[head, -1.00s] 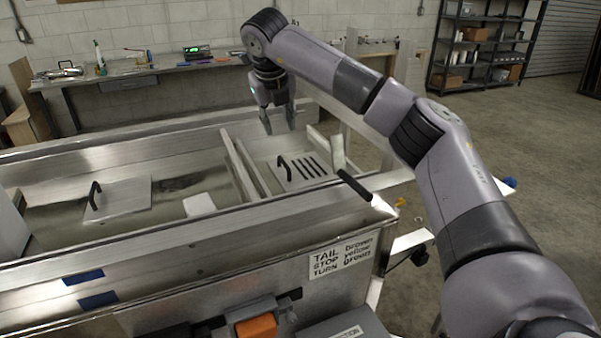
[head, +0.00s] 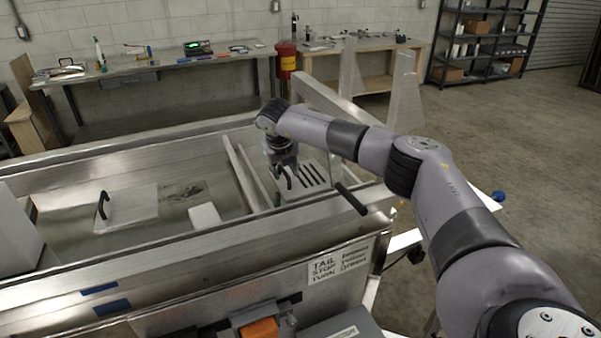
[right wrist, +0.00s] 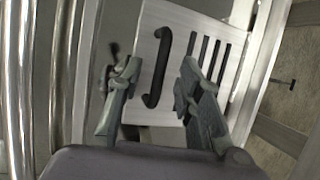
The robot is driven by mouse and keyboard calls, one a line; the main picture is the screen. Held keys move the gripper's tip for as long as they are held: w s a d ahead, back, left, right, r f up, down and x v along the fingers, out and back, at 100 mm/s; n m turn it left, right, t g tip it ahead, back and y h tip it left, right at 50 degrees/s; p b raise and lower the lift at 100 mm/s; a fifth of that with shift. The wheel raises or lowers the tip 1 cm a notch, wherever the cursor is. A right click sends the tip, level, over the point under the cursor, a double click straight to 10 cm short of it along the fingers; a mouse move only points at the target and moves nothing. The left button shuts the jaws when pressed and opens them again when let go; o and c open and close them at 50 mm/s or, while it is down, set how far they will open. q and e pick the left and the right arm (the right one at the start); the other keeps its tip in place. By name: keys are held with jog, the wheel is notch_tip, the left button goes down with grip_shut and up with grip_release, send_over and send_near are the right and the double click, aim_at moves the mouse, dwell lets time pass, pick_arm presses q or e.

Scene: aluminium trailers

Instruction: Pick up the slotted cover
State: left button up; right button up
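The slotted cover (head: 312,176) is a flat light metal plate with several dark slots and a black curved handle. It lies in the right-hand compartment of the aluminium trailer. In the right wrist view the cover (right wrist: 178,28) shows its black handle (right wrist: 157,68) and slots. My right gripper (head: 284,178) is low over the cover at its handle. In the right wrist view the right gripper (right wrist: 160,72) is open, with one finger on each side of the handle. Contact with the handle cannot be told. My left gripper is not in view.
A second plate (head: 128,206) with a black handle lies in the trailer's left part, without visible slots. A white block (head: 205,216) is near the divider (head: 246,178). The trailer's front wall (head: 180,256) and a black-handled tool (head: 350,199) are nearby.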

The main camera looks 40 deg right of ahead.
jog(key=shift+w+f, duration=0.15)
jog(key=shift+f, duration=0.15)
jog(key=shift+c, duration=0.4)
grip_shut()
jog(key=shift+r, duration=0.1)
